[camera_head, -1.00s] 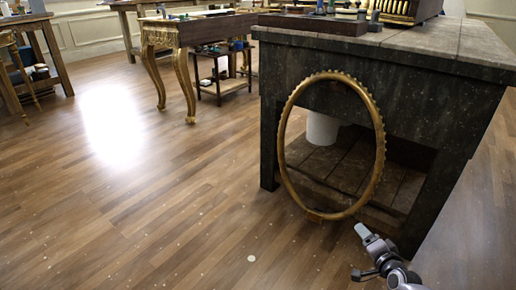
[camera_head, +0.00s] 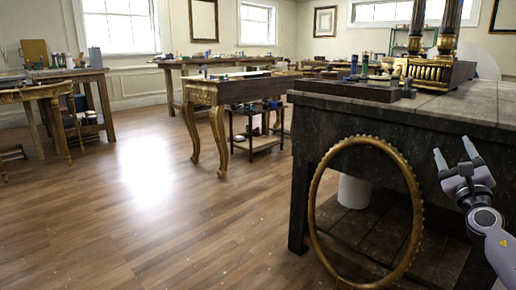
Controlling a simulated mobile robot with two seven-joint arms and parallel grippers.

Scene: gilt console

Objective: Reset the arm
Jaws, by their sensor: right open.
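My right gripper (camera_head: 454,155) is at the right of the head view, with its two grey fingertips pointing up and spread apart. It is open and holds nothing. It appears in front of the side of the dark workbench (camera_head: 310,135), below the bench top's edge. My right forearm runs down to the lower right corner. My left gripper is not in view.
A gilt oval frame (camera_head: 317,222) leans against the workbench, left of my right gripper. A white bucket (camera_head: 354,190) sits on the bench's lower shelf. Gilt columns (camera_head: 415,30) stand on the bench top. A gilt console table (camera_head: 218,120) stands further back; open wooden floor (camera_head: 150,235) lies left.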

